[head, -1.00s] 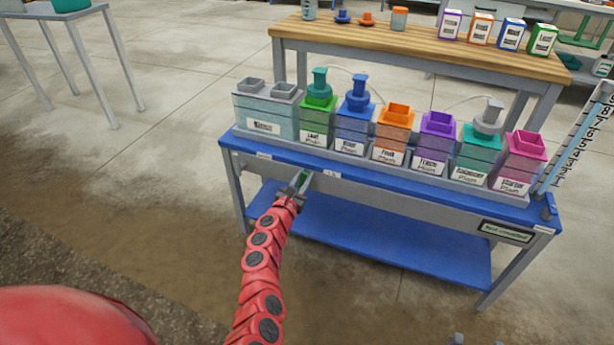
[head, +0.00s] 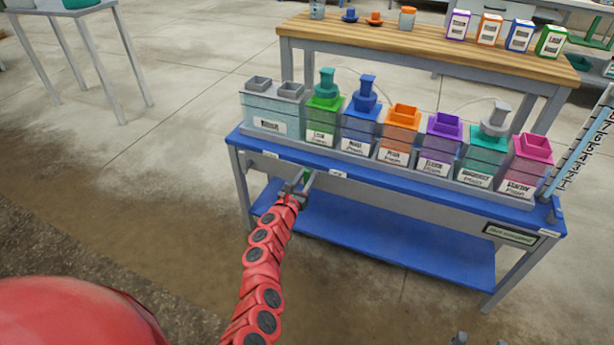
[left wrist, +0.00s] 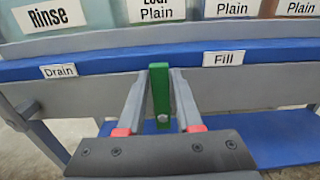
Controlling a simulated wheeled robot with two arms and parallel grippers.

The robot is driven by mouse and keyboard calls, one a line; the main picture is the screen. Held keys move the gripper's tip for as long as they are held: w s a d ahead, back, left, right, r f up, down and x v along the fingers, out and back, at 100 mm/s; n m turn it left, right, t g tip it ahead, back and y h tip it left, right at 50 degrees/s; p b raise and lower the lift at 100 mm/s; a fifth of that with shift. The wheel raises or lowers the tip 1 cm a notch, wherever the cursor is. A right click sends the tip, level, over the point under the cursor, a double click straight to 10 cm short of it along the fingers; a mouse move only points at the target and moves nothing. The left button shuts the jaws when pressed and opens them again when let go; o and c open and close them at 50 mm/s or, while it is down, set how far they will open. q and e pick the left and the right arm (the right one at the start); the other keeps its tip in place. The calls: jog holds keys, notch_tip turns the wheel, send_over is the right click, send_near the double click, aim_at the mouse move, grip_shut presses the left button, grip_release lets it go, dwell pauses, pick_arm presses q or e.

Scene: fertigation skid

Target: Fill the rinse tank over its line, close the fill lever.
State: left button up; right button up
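The rinse tank (head: 262,118) is a clear grey-lidded box at the left end of the blue bench, labelled Rinse; its level line is too small to make out. A green lever (left wrist: 160,92) hangs upright on the bench's grey front rail, between the Drain label (left wrist: 59,71) and the Fill label (left wrist: 231,58), nearer Fill. My left gripper (head: 297,184) is at this lever. In the left wrist view its fingers (left wrist: 161,86) stand on either side of the lever, with narrow gaps. Two small grey tips at the head view's bottom edge (head: 471,339) may be my right gripper.
Several coloured tanks (head: 402,120) stand in a row right of the rinse tank. A blue lower shelf (head: 390,245) lies under the rail. A wooden table (head: 420,50) with bottles and boxes stands behind. A tall graduated tube (head: 580,140) is at the right end. The floor in front is clear.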

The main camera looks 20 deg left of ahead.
aim_at(306, 176)
pick_arm(q)
jog(key=shift+o, duration=1.3)
jog(key=shift+r, duration=0.1)
jog(key=shift+s+r+p, duration=0.1)
jog(key=shift+s+p, duration=0.15)
jog(key=shift+p, duration=0.05)
jog(key=s+p, duration=0.3)
jog(key=s, duration=0.2)
jog(key=shift+s+a+r+p, duration=0.1)
jog(key=shift+s+a+p, duration=0.1)
jog(key=shift+p, duration=0.2)
jog(key=s+p, duration=0.2)
jog(key=s, duration=0.9)
jog(key=shift+s+f, duration=0.25)
jog(key=shift+a, duration=0.1)
